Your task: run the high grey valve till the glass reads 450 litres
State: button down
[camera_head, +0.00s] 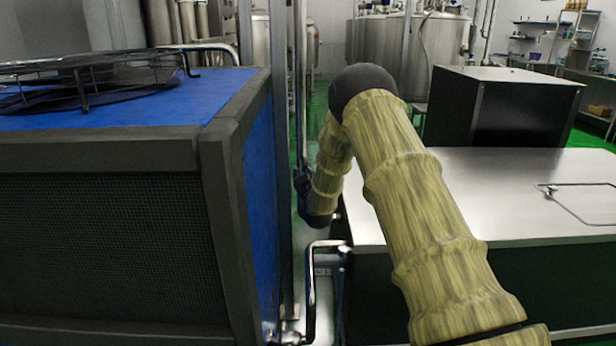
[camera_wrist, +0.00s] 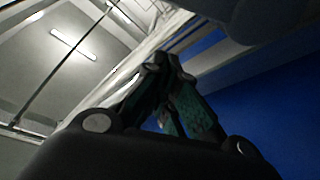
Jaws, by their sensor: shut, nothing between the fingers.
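My gripper (camera_wrist: 163,66) shows in the wrist view, its dark fingers with teal pads closed together at the tips and nothing seen between them. Behind it are a pale streaked surface, a blue panel and the ceiling. In the head view my arm bends over and down beside the blue-sided machine, and I cannot make out the fingers there. I cannot pick out a high grey valve or a glass with a litre reading in either view.
A blue machine with a dark frame (camera_head: 222,150) and a round fan guard (camera_head: 85,70) fills the left. A bent metal pipe (camera_head: 311,290) stands in the narrow gap. A steel-topped counter (camera_head: 500,185) and a dark box (camera_head: 505,112) are at right, with steel tanks (camera_head: 385,45) behind.

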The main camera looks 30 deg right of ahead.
jog(key=shift+s+d+f, duration=0.1)
jog(key=shift+d+f, duration=0.45)
jog(key=shift+f, duration=0.25)
jog(key=shift+s+d+f, duration=0.1)
jog(key=shift+d+f, duration=0.4)
jog(key=shift+f, duration=0.3)
